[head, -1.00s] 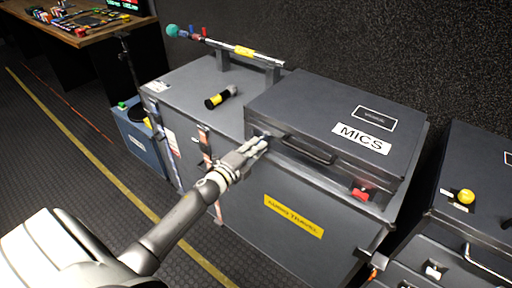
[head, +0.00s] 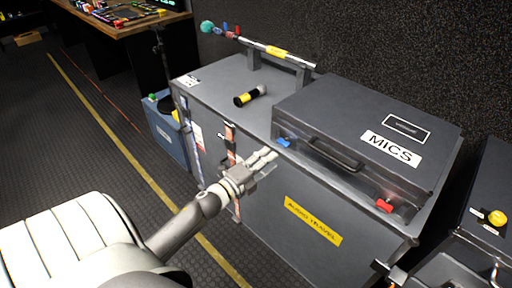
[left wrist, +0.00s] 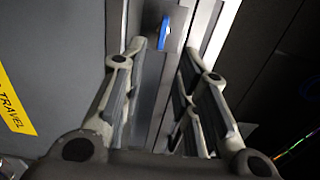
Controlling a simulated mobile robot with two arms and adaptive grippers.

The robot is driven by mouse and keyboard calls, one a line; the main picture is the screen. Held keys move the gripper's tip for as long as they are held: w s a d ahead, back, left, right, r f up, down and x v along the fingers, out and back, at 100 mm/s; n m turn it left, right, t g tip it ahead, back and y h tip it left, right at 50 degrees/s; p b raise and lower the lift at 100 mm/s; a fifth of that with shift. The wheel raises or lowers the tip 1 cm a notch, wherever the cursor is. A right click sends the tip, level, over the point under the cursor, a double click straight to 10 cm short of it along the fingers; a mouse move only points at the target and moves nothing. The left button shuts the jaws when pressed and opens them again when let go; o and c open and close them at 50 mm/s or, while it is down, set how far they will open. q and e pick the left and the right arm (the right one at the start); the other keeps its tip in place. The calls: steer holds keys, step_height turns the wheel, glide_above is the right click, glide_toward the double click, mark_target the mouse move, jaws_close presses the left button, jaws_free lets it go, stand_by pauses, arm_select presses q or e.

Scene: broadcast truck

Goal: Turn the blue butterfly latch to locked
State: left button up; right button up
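The blue butterfly latch (head: 284,142) is on the front of the dark grey MICS case (head: 360,115), at the left end near the lower edge. In the left wrist view the blue latch (left wrist: 165,32) shows as a narrow upright blue piece on a metal plate, just beyond and between my fingertips. My left gripper (head: 270,159) is in front of and slightly below the latch, apart from it. In the left wrist view the gripper (left wrist: 165,52) is open, with nothing between its fingers. My right gripper is not in view.
A red latch (head: 384,205) is at the right end of the same case front, with a black handle (head: 335,154) between. The case sits on a large grey trunk (head: 265,210) with a yellow label. A black-and-yellow cylinder (head: 249,96) lies on the trunk top.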

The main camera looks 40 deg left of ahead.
arm_select(q)
steer(key=s, duration=0.4)
steer(key=shift+s+a, duration=0.15)
steer(key=shift+s, duration=0.15)
steer(key=s+d+f+n+g+y+p, duration=0.1)
steer(key=s+f+n+g, duration=0.25)
steer(key=f, duration=0.75)
steer(key=s+d+f+n+g+y, duration=0.15)
steer(key=s+f+n, duration=0.3)
steer(key=f, duration=0.55)
steer(key=s+f+n+g+p, duration=0.1)
steer(key=s+f+n+g, duration=0.25)
steer(key=f, duration=0.75)
steer(key=s+d+f+n+g, duration=0.1)
steer(key=s+d+f+g, duration=0.1)
steer(key=s+f, duration=0.3)
steer(key=s+d+f+n+g, duration=0.2)
steer(key=s+d+f, duration=0.3)
steer(key=s, duration=0.9)
steer(key=s+d+f+n+g+p, duration=0.1)
steer(key=s+d+f+g, duration=0.3)
steer(key=s, duration=0.5)
steer(key=shift+s+d+f+n+h, duration=0.15)
steer(key=shift+s+f+n+h, duration=0.1)
steer(key=shift+f+n+h, duration=0.3)
steer(key=shift+f+g, duration=0.1)
steer(key=shift+g, duration=0.15)
